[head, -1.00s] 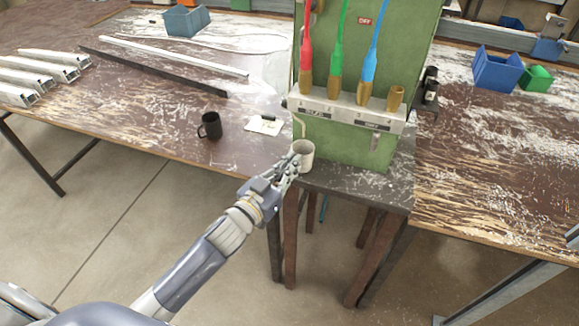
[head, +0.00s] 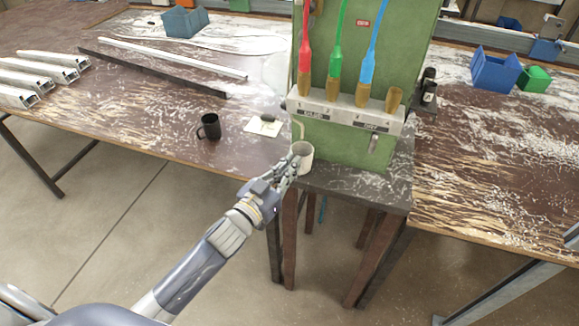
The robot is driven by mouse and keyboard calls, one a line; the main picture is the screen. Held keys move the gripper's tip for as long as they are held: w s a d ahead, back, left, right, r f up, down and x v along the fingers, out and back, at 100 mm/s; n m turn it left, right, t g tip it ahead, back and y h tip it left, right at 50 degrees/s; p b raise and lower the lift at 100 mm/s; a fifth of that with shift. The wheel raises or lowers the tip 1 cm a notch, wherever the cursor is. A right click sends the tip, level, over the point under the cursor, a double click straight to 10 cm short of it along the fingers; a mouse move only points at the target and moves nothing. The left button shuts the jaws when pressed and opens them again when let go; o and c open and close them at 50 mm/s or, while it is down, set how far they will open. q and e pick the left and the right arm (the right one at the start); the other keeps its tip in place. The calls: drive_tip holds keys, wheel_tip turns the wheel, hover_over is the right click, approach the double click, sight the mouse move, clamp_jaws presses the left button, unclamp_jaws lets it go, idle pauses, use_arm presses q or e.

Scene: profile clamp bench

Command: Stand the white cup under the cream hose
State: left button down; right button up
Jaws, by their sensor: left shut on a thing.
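The white cup (head: 305,159) is upright at the left front corner of the dark stand, in front of the green machine. My left gripper (head: 293,167) is shut on the cup from its front left side, and its fingers hide part of the cup. I cannot tell whether the cup's base touches the stand. A thin cream hose (head: 300,127) hangs at the left end of the machine's pale ledge. In the picture its lower end is just above the cup's mouth. My right gripper is not in view.
The green machine (head: 345,145) carries a pale ledge (head: 345,113) with red, green and blue brushes. A black mug (head: 210,128) and a paper note (head: 263,126) are on the table at left. The stand's top (head: 375,186) is clear to the cup's right.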

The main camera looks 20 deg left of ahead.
use_arm(q)
drive_tip(key=shift+f, duration=0.2)
drive_tip(key=c, duration=1.7)
unclamp_jaws()
drive_tip(key=shift+s, duration=0.1)
drive_tip(key=p+v, duration=0.2)
drive_tip(key=v, duration=0.7)
drive_tip(key=shift+s+p, duration=0.3)
drive_tip(key=shift+s, duration=0.1)
drive_tip(key=shift+a, duration=0.15)
